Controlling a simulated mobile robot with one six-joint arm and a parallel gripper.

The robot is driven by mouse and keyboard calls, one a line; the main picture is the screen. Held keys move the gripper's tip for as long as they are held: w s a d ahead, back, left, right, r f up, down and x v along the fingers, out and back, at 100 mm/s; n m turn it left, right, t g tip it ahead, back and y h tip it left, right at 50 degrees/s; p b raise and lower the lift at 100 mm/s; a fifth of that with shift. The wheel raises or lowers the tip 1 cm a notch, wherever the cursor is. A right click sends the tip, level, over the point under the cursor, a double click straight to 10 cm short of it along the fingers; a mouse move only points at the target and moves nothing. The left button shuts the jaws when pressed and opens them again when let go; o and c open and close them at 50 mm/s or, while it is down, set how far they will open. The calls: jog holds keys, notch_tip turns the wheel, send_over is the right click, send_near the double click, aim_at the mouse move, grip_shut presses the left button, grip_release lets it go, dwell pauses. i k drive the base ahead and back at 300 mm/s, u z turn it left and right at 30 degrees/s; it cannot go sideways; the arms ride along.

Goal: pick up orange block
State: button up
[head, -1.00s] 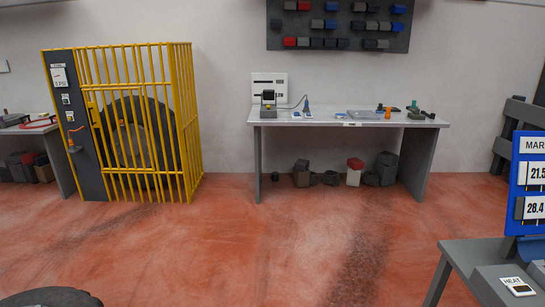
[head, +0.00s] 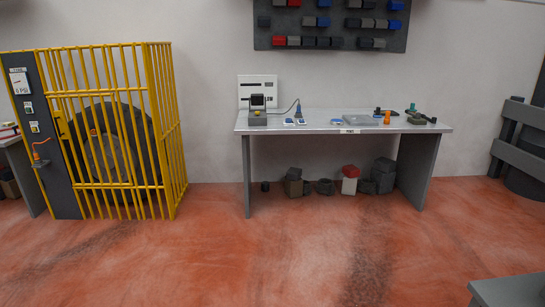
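A small orange block (head: 387,118) stands on the grey workbench (head: 290,127) by the far wall, right of the middle of its top, in the head view. It is small at this distance. A flat grey tray-like piece (head: 361,121) lies just left of it, and dark tools (head: 384,111) lie behind it. My gripper is not in the head view.
A yellow cage (head: 122,135) with a large tyre inside stands at the left. Several dark blocks and one red-topped white item (head: 350,180) lie under the bench. A grey table corner (head: 508,290) is at the lower right. The red floor before the bench is clear.

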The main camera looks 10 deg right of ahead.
aim_at(387, 121)
jog(key=z, duration=0.25)
jog(key=i, duration=1.55)
jog(key=z, duration=0.65)
jog(key=i, duration=1.95)
jog(key=z, duration=0.25)
